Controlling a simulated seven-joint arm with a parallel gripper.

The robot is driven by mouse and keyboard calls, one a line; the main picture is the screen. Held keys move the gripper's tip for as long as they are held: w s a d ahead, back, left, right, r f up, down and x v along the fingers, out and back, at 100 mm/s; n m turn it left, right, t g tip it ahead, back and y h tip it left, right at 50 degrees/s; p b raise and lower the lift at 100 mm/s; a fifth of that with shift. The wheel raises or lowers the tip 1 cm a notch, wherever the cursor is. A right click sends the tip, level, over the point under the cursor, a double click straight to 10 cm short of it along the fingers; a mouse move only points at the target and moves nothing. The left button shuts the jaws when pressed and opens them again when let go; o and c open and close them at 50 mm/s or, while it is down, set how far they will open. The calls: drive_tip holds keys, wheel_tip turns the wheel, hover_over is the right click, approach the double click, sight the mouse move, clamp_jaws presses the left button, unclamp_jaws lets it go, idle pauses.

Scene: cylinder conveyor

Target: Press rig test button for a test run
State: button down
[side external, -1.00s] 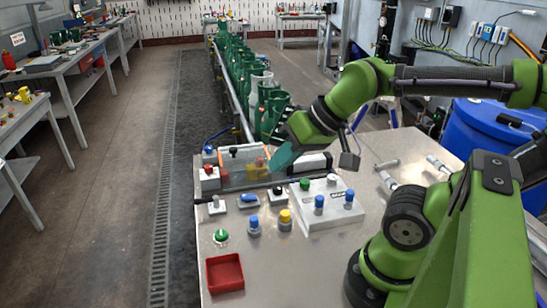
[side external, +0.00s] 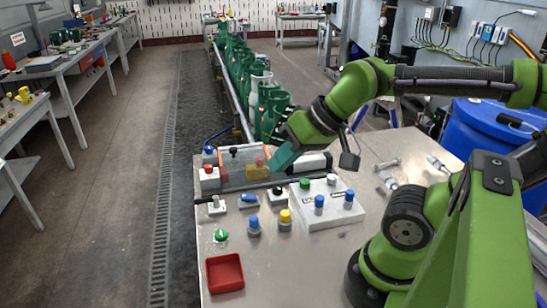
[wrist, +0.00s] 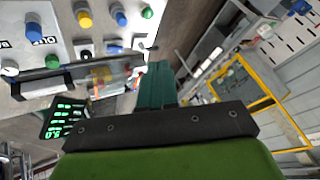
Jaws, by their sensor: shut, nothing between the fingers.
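My gripper (side external: 282,160) has teal fingers, shut and empty, held above the back part of the bench. In the wrist view the shut fingers (wrist: 157,68) point towards the top of the picture. A white box (side external: 325,216) carries green, white and blue buttons.
A clear-sided fixture with a yellow part (side external: 256,165) and a black knob (side external: 233,153) stands close to my gripper. A conveyor with green cylinders (side external: 234,70) runs behind. A red tray (side external: 225,273) lies at the front. A lit green display (wrist: 65,117) shows in the wrist view.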

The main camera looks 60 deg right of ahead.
drive_tip(key=m+g+y, duration=0.2)
drive_tip(key=m+y, duration=0.4)
drive_tip(key=m, duration=0.6)
hover_over(225, 232)
drive_tip(key=shift+f, duration=6.05)
drive_tip(key=shift+f, duration=0.15)
drive_tip(key=shift+f, duration=4.3)
